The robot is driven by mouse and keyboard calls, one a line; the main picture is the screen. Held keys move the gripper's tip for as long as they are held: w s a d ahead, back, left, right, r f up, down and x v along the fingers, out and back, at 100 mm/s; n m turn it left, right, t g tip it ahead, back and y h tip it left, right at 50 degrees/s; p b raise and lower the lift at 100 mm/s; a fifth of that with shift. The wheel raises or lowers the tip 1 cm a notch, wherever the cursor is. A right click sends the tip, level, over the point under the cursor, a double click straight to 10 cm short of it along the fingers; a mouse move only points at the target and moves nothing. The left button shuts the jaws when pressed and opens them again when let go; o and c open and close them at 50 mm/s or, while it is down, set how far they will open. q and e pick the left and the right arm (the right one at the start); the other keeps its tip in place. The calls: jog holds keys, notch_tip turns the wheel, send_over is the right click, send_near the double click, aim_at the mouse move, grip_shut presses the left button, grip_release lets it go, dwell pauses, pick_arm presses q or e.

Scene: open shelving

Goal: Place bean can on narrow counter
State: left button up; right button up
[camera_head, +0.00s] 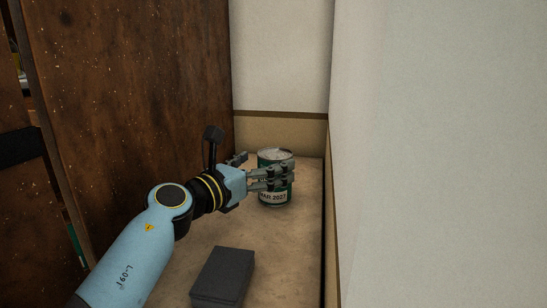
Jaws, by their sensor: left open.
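A green can (276,200) with a pale label and a grey top stands upright on the narrow counter (210,243), near its far end. I take it to be the bean can. My left gripper (268,174) reaches in from the left, its fingers at the can. Some fingers pass in front of the can's middle and another finger shows at its upper left. The gripper is open; I cannot tell whether the fingers touch the can. My right gripper is not in view.
A dark flat box (222,277) lies on the counter nearer to me. A brown wooden panel (130,100) borders the counter on the left. White walls close off the back (281,55) and the right side (440,150). Bare counter lies between the box and the can.

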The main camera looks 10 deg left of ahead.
pick_arm(q)
jog(key=shift+v, duration=1.7)
jog(key=shift+d, duration=0.1)
